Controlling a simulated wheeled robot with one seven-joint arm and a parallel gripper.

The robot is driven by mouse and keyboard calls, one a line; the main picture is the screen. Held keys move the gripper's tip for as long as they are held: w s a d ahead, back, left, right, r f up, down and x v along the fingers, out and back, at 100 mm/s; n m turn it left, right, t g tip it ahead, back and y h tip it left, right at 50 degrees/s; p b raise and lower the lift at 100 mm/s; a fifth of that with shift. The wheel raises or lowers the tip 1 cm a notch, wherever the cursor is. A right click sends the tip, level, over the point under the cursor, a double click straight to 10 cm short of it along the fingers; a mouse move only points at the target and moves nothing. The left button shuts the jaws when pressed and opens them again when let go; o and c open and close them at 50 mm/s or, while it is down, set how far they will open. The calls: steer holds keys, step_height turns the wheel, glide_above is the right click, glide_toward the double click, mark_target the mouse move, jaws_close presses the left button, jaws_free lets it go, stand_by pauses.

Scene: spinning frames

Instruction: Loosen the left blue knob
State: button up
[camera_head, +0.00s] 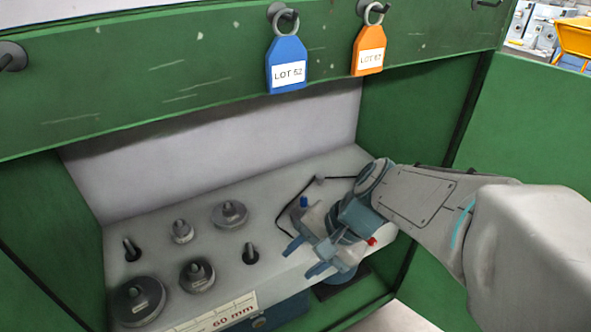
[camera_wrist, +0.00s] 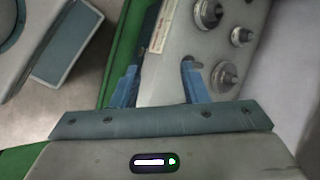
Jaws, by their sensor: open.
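My gripper (camera_head: 305,258) is open, its two blue fingers apart above the right front part of the grey shelf. In the wrist view my gripper (camera_wrist: 160,67) shows nothing held between its fingers. The shelf's front edge and label lie beyond them. I cannot clearly make out a left blue knob in either view. A blue-grey part (camera_head: 341,277) shows just below my gripper; I cannot tell whether it is a knob. A dark blue block (camera_head: 283,311) sits under the shelf's front edge.
The grey shelf (camera_head: 275,205) carries several round dark weights, including one at front left (camera_head: 138,300), and bare pegs (camera_head: 250,254). A "60 mm" ruler label (camera_head: 214,316) lines its front. A blue tag (camera_head: 287,64) and an orange tag (camera_head: 369,50) hang from the green beam (camera_head: 180,80).

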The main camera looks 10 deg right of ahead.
steer(key=shift+s+d+r+n+h+p, duration=0.2)
steer(key=shift+d+r+n+h+p, duration=0.3)
steer(key=shift+r+n+p, duration=0.25)
steer(key=shift+s+d+r+n+h+p, duration=0.2)
steer(key=shift+d+r+n+h+p, duration=0.25)
steer(key=shift+r+n+p, duration=0.3)
steer(key=shift+s+d+r+n+h+p, duration=0.2)
steer(key=shift+d+r+n+h+p, duration=0.15)
steer(key=shift+r+n+h+p, duration=0.4)
steer(key=d+r+n+t+h+p, duration=0.1)
steer(key=d+r+n+h+p, duration=0.1)
steer(key=r, duration=0.5)
steer(key=d+n+p, duration=0.1)
steer(key=n+p, duration=0.1)
steer(key=p, duration=0.1)
steer(key=shift+w+h, duration=0.2)
steer(key=shift+h, duration=0.2)
steer(key=shift+d, duration=0.1)
